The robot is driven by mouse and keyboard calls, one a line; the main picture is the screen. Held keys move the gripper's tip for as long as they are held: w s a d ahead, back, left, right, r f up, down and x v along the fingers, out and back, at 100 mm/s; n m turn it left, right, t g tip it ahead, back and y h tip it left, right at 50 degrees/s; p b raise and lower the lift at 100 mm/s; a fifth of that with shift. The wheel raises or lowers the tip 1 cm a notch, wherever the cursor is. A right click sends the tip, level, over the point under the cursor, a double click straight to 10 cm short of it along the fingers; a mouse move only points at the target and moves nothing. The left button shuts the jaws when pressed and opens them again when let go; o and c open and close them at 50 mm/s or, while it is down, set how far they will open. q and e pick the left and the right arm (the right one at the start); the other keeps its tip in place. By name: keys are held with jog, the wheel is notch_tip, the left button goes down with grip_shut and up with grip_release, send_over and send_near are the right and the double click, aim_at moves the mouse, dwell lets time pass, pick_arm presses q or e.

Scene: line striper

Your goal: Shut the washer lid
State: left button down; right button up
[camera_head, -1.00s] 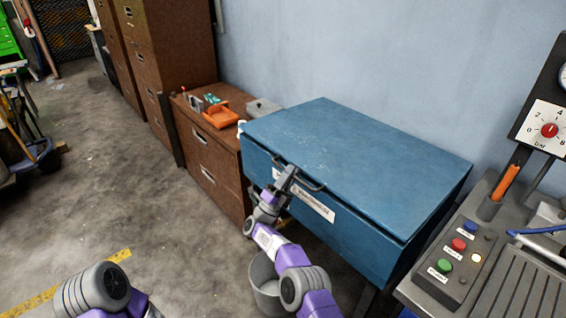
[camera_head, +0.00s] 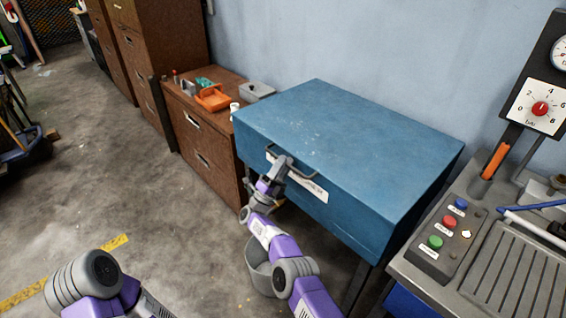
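The washer is a blue metal box with a broad blue lid (camera_head: 350,120) on top. The lid lies down flat over the box, and I see no clear gap along its front edge. A dark bar handle (camera_head: 306,173) is on the front edge, above a white label strip. My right gripper (camera_head: 282,165) is at the left part of this handle, against or very close to the front. Its fingers are small and partly hidden, so I cannot tell their opening or any grip. Only part of my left arm shows at lower left; its gripper is out of view.
A brown drawer cabinet (camera_head: 205,143) with an orange tray (camera_head: 213,97) stands left of the washer. A grey bucket (camera_head: 258,268) is on the floor below, behind my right arm. A control panel (camera_head: 447,236) and ribbed bench are at right. The floor at left is open.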

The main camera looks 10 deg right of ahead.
jog(key=shift+r, duration=0.15)
jog(key=v, duration=0.7)
jog(key=shift+f+b, duration=0.25)
jog(key=shift+b, duration=0.15)
jog(key=shift+a, duration=0.1)
